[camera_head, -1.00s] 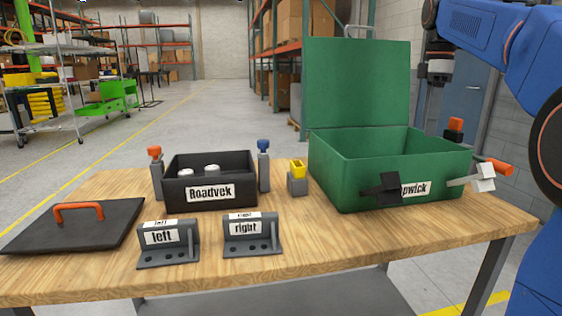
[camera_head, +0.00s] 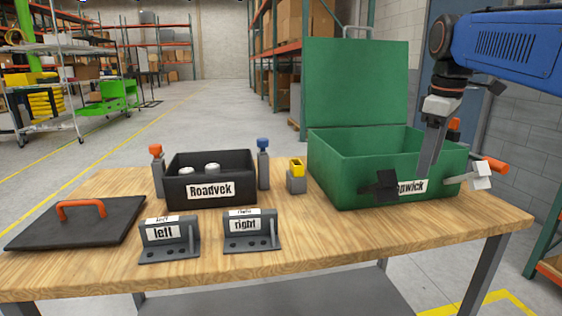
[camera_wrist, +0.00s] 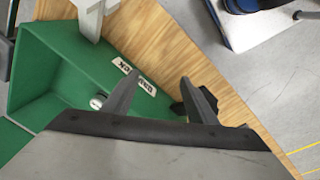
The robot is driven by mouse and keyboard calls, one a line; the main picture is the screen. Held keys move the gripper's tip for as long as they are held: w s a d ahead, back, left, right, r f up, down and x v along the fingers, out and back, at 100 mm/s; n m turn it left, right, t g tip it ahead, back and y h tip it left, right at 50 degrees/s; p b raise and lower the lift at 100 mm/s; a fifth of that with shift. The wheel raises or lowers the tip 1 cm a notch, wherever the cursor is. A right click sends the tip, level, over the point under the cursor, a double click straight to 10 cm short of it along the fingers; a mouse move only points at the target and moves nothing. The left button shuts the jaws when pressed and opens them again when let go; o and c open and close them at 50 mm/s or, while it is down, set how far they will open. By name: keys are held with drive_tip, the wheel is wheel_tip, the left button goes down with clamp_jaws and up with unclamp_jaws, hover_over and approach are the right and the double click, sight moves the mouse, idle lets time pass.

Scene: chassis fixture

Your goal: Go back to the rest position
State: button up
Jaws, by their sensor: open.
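My gripper (camera_head: 424,172) hangs from the blue arm at the right, over the front right part of the open green box (camera_head: 345,180). Its fingers overlap the box's front wall and partly hide the label. In the wrist view my gripper (camera_wrist: 158,82) has its two fingers spread apart with nothing between them. The green box (camera_wrist: 60,75) lies below it, with its label (camera_wrist: 134,75) near the fingers. A small pale rounded thing (camera_wrist: 97,101) shows beside the left finger, inside or at the box; I cannot tell which.
The box's lid (camera_head: 357,85) stands upright. The black Roadvek bin (camera_head: 232,180) holds white round items. Left (camera_head: 168,240) and right (camera_head: 250,230) brackets stand in front. A black panel with an orange handle (camera_head: 80,208) lies at the left. The front tabletop is clear.

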drive_tip(key=s+a+f+m+t, duration=0.1)
drive_tip(key=s+f+m, duration=0.3)
drive_tip(key=s+f, duration=0.6)
drive_tip(key=s+a+f+m+t, duration=0.2)
drive_tip(key=s+f+m, duration=0.3)
drive_tip(key=s+f, duration=0.6)
wheel_tip(320, 180, down, 6)
drive_tip(key=shift+s+a+r, duration=0.1)
drive_tip(key=shift+s+a, duration=0.05)
drive_tip(key=shift+a, duration=0.7)
